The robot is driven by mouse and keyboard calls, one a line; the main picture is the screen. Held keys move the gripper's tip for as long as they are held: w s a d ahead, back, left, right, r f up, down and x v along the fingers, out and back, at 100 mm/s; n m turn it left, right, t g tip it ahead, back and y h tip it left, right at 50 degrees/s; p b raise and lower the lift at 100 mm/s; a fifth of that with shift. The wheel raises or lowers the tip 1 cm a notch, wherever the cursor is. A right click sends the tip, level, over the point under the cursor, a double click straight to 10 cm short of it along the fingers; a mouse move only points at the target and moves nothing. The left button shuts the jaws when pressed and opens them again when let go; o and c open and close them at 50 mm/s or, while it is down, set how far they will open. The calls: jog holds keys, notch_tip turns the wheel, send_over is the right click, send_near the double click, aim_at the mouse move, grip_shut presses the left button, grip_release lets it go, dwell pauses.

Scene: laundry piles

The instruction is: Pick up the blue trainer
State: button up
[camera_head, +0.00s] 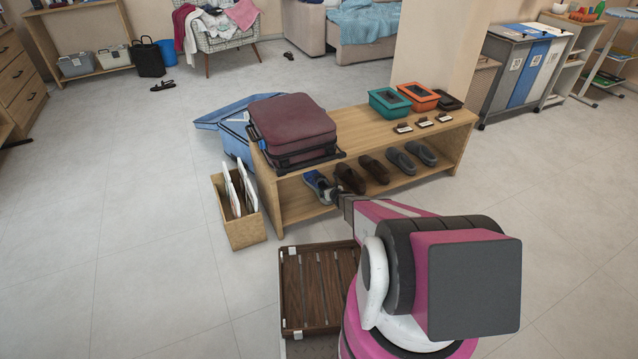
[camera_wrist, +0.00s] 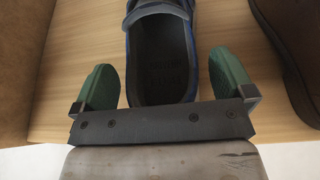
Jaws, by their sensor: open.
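The blue trainer (camera_head: 317,183) sits at the left end of the lower shelf of the wooden bench (camera_head: 290,208), beside a brown shoe. In the wrist view the trainer (camera_wrist: 160,55) shows from above, its dark open collar towards me. My gripper (camera_wrist: 163,85) is open, with one green finger pad on each side of the trainer's heel end. In the head view my arm reaches to the shelf front, and the gripper tip (camera_head: 338,197) is small and partly hidden.
Brown shoes (camera_head: 349,175) stand just right of the trainer, with grey shoes (camera_head: 403,162) further along. A maroon suitcase (camera_head: 291,128) lies on the bench top above. A wooden box (camera_head: 240,229) stands left of the bench. A dark slatted crate (camera_head: 318,285) lies on the floor in front.

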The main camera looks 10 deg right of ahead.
jog(key=shift+c, duration=0.3)
jog(key=c, duration=1.2)
jog(key=shift+r, duration=0.2)
